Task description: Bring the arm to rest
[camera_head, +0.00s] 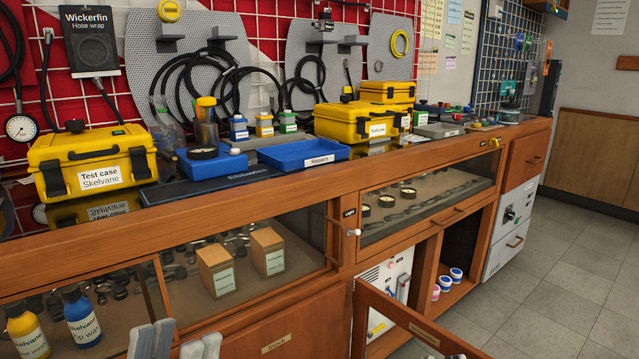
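My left gripper (179,342) shows at the bottom edge, left of the middle, in front of the cabinet. Only its grey fingertips are in view, and they stand apart with nothing seen between them. The rest of the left arm is below the picture.
A wooden door (407,325) below the bench stands swung open towards me, right of my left gripper. The bench top carries a yellow test case (92,163), a blue tray (303,153) and a yellow box (362,122). The floor (565,275) at right is clear.

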